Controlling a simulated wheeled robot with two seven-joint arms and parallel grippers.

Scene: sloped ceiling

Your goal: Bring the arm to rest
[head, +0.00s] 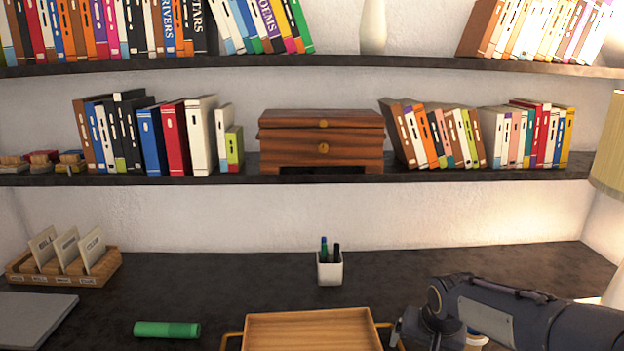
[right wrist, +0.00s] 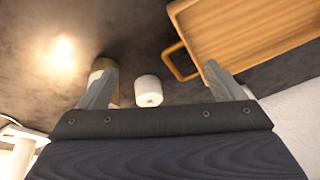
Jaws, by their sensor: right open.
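My right arm (head: 530,315) reaches in from the right over the desk in the head view, with its gripper (head: 402,332) low in the picture, close to the right handle of the wooden tray. In the right wrist view my right gripper (right wrist: 160,80) has its two fingers wide apart. Nothing is held between them. A small white cylinder (right wrist: 149,91) shows in the gap between the fingers, and I cannot tell its distance. My left gripper is in neither view.
The wooden tray (head: 310,318) lies at the desk's front; its rim and handle also show in the right wrist view (right wrist: 188,70). Shelves of books are above.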

